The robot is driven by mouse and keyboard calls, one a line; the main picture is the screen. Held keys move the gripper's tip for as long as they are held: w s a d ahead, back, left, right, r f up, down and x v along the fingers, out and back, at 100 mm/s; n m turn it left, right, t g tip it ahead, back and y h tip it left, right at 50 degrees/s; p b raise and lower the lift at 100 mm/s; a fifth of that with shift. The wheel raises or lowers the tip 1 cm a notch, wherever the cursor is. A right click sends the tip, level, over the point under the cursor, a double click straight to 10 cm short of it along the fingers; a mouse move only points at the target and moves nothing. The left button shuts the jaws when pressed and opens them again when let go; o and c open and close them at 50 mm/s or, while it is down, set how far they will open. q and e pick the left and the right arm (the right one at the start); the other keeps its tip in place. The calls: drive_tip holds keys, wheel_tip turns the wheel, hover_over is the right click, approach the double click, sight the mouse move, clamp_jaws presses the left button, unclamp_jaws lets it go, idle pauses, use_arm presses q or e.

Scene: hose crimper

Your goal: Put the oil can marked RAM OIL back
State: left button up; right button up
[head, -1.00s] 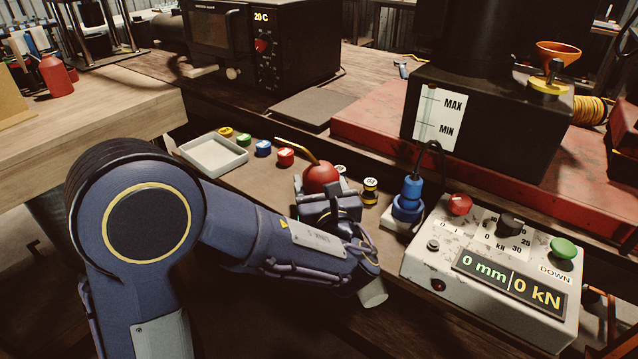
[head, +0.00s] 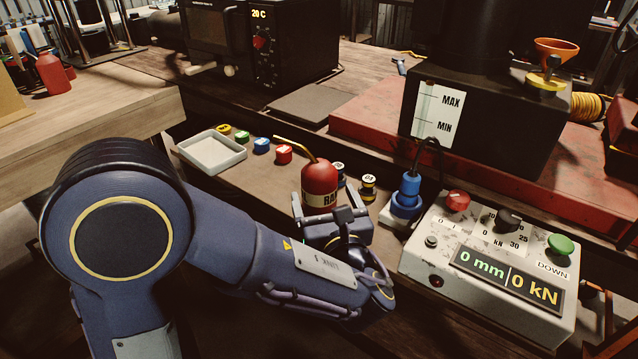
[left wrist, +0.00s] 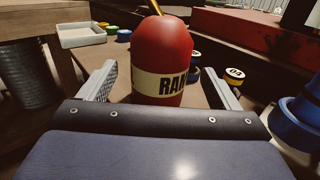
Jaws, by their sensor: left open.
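The oil can (head: 319,182) is red with a brass spout and a cream label reading "RA…", the rest cut off from view. It stands upright on the wooden bench, in front of the red press base. My left gripper (head: 326,210) is open just in front of the can. In the left wrist view the can (left wrist: 166,60) stands beyond and between the two spread fingers (left wrist: 165,85), with room on both sides. I cannot tell if its lower part is between the fingertips. My right gripper is not in view.
A white tray (head: 212,165) and several coloured caps (head: 262,146) lie left of the can. Small black-and-yellow dies (head: 368,188), a blue plug (head: 408,192) and the control box (head: 480,275) stand to the right. An oil reservoir with a MAX/MIN gauge (head: 437,116) and orange funnel (head: 558,52) rises behind.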

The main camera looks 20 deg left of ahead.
use_arm(q)
drive_tip(key=v, duration=0.6)
drive_tip(key=s+a+f+n+g, duration=0.4)
drive_tip(key=a+n+g, duration=0.2)
drive_tip(key=a, duration=0.2)
drive_tip(key=s+a+f+n+g, duration=0.4)
drive_tip(key=s+a+n+g, duration=0.15)
drive_tip(key=a, duration=0.25)
drive_tip(key=s+f+n+g+h, duration=0.35)
drive_tip(key=s+n+h, duration=0.35)
drive_tip(key=n, duration=0.3)
drive_tip(key=s+d+r+n+t+h, duration=0.1)
drive_tip(key=d+r+n+t+h, duration=0.2)
drive_tip(key=n, duration=0.7)
drive_tip(key=d+t+h, duration=0.1)
drive_tip(key=d+h, duration=0.1)
drive_tip(key=shift+d+r+t+h, duration=0.2)
drive_tip(key=shift+d+t+h, duration=0.1)
drive_tip(key=shift+d+t, duration=0.1)
drive_tip(key=shift+s, duration=0.1)
